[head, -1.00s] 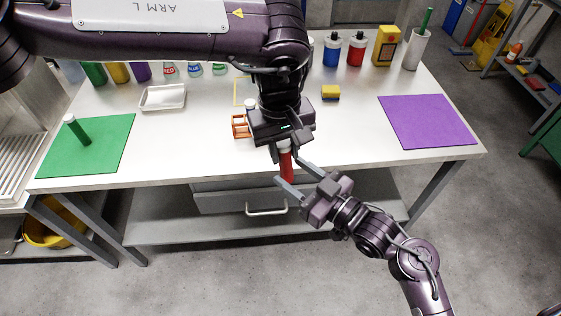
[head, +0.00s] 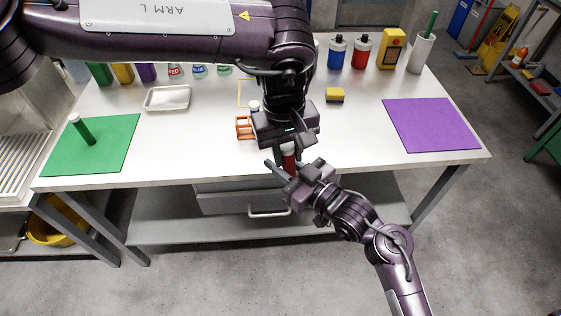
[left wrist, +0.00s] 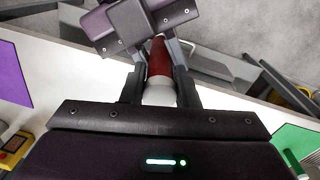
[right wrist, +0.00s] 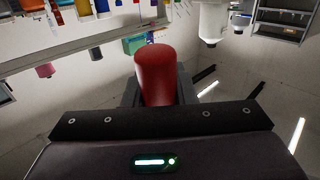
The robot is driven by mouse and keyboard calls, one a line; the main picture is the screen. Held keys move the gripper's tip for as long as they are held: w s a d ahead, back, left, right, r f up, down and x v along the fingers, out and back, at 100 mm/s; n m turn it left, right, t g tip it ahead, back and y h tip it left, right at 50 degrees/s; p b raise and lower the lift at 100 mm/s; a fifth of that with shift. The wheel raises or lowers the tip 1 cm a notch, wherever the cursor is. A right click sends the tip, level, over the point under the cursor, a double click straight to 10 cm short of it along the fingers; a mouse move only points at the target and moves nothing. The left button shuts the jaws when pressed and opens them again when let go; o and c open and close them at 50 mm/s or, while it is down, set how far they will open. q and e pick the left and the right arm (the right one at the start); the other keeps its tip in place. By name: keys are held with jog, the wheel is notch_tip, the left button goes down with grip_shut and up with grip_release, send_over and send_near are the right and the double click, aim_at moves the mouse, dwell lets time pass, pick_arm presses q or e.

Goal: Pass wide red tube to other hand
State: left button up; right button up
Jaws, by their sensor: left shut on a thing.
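The wide red tube (head: 289,160) has a white cap and hangs cap up in front of the table edge. My left gripper (head: 286,146) is shut on its capped upper end; the left wrist view shows the white cap (left wrist: 159,96) between the fingers and the red body (left wrist: 158,60) beyond. My right gripper (head: 286,167) has come up from below right, with its fingers either side of the red body. In the right wrist view the red tube (right wrist: 156,75) stands between the fingers, which look open; whether they touch it is unclear.
An orange rack (head: 243,127) stands on the table behind my left gripper. A green mat (head: 110,155) holds a green tube (head: 84,131) at left. A purple mat (head: 432,125) lies at right.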

pick_arm(q)
jog(key=shift+w, duration=0.1)
pick_arm(e)
jog(key=shift+a, duration=0.1)
jog(key=shift+c, duration=1.1)
pick_arm(q)
jog(key=o, duration=1)
jog(key=shift+r, duration=0.1)
